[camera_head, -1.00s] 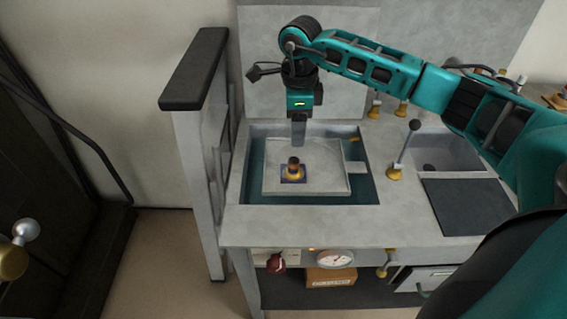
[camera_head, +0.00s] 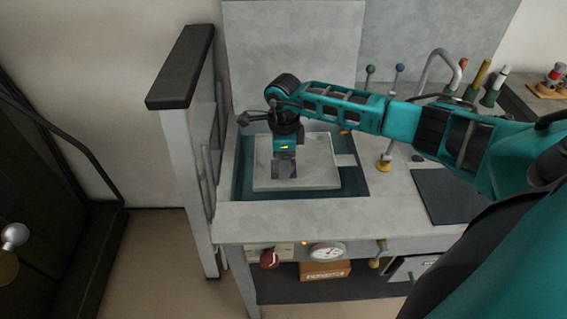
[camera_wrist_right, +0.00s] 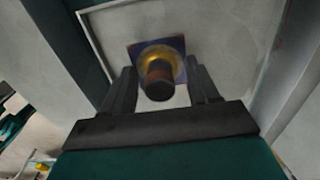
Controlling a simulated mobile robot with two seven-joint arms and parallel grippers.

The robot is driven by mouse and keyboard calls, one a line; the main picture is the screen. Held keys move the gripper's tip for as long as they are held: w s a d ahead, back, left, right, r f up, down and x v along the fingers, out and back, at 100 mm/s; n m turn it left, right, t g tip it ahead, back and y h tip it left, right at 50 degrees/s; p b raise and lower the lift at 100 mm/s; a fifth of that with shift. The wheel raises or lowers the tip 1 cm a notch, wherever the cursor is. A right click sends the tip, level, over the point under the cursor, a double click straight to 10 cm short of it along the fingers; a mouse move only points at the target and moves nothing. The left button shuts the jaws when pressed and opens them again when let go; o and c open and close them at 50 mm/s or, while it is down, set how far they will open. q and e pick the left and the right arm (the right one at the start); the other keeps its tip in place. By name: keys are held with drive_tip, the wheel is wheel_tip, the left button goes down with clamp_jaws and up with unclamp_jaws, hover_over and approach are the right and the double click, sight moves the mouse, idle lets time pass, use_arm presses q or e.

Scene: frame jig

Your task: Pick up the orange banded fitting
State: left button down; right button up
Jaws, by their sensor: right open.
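The orange banded fitting (camera_wrist_right: 158,72) shows in the right wrist view, dark at its near end with a brownish-orange band and a yellow ring behind. It stands on a small blue-purple square base (camera_wrist_right: 136,54) on the pale plate. My right gripper (camera_wrist_right: 163,88) is open, with one finger on each side of the fitting and gaps visible between. In the head view my right gripper (camera_head: 285,172) is over the pale plate (camera_head: 322,176) and hides the fitting. My left gripper is not in view.
The plate lies in a teal-lined recess (camera_head: 350,188) of the grey bench. A lever with a brass foot (camera_head: 384,166) and a dark mat (camera_head: 446,196) are to the right. A tall panel with a black top (camera_head: 185,65) stands at the left.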

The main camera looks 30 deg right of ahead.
drive_tip(key=shift+c, duration=0.4)
clamp_jaws()
drive_tip(key=shift+r, duration=0.15)
